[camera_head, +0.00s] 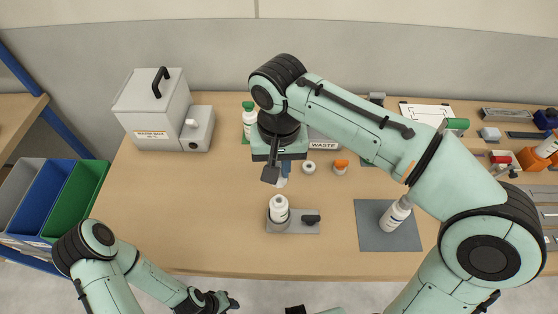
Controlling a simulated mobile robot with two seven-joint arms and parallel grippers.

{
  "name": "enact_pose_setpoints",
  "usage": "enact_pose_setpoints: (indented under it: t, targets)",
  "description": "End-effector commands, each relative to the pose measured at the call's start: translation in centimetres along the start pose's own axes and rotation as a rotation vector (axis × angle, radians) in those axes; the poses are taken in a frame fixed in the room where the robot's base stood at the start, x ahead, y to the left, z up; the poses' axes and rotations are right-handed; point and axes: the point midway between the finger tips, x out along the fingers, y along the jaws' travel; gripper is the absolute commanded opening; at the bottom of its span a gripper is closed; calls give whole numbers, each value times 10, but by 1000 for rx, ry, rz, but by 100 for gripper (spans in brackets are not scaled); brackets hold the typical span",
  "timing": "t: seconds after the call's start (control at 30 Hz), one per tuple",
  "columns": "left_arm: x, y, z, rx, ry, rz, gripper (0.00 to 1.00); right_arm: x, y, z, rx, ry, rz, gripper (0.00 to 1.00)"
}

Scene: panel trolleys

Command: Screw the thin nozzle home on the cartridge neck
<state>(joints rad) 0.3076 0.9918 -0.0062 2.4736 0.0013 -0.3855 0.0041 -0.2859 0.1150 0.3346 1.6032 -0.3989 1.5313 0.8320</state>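A white cartridge (279,208) stands upright in a grey holder (292,226) with a black knob, near the table's front middle. My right gripper (278,174) hangs above and behind the cartridge, apart from it in the picture. A small pale blue-white piece (284,181) shows at its fingers; I cannot tell whether it is the thin nozzle or whether the fingers grip it. My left gripper (228,302) is low, in front of the table edge, away from the cartridge; its finger opening is unclear.
A white bottle (394,216) stands tilted-looking on a grey mat (371,234). A white ring (309,167), an orange-topped piece (341,167), a WASTE box (323,143) and a green-capped bottle (249,124) stand behind. A grey box (153,109) is back left. The table's left front is clear.

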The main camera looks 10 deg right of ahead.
Motion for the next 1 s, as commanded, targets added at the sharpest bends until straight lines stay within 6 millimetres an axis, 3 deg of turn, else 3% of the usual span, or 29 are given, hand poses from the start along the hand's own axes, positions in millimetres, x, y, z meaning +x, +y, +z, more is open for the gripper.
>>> enact_pose_setpoints:
  t: [0.13, 0.7, 1.0]
  targets:
    - [-4, 2, -2, 1, 3, 1, 43, -1, 1, 0, -30, 1, -3, 0]
    - [32, -16, 15, -7, -21, -7, 43, 55, 0, 1, -28, -2, -2, 0]
    - [40, -20, 17, -9, -26, -9, 43, 69, 0, 1, -27, 0, -3, 0]
